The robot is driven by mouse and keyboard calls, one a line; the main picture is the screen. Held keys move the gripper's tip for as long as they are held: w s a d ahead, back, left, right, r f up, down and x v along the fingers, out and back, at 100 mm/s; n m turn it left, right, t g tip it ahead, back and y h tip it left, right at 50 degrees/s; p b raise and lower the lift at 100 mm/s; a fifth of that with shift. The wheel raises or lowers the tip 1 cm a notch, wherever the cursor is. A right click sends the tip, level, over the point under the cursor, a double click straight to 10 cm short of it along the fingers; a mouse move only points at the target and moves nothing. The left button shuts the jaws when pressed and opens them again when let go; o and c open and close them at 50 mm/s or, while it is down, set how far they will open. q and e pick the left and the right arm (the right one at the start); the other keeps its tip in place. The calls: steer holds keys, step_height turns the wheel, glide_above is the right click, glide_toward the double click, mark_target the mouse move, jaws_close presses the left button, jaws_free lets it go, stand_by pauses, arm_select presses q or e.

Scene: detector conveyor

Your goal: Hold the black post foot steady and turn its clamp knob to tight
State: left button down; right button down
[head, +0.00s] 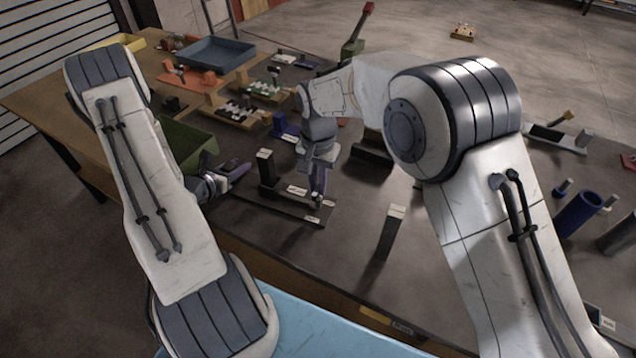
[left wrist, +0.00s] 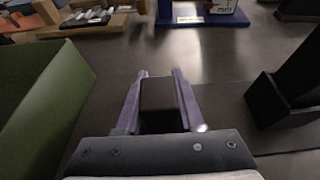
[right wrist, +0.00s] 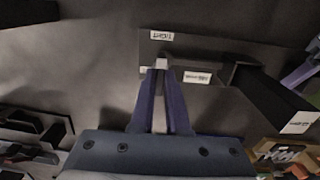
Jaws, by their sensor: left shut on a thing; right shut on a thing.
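The black post foot is a flat dark plate (head: 285,207) near the table's front edge, with a black post (head: 266,170) standing on it. The post also shows in the right wrist view (right wrist: 268,92). My left gripper (head: 236,172) is at the left end of the foot, its purple fingers shut on a black block (left wrist: 158,95). Whether the block joins the plate is unclear. My right gripper (head: 317,192) points down at the plate's other end, shut on the small grey clamp knob (right wrist: 162,63). A TIGHT label (right wrist: 161,36) lies just beyond the knob. The knob's marking is too small to read.
A green bin (head: 188,142) stands close behind my left gripper. A dark upright block with a pale top (head: 390,235) stands to the right. Some bare tabletop lies between it and the foot.

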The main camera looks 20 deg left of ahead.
steer(key=c, duration=0.9)
jaws_free()
step_height(320, 180, up, 12)
arm_select(q)
steer(key=shift+c, duration=2.2)
jaws_free()
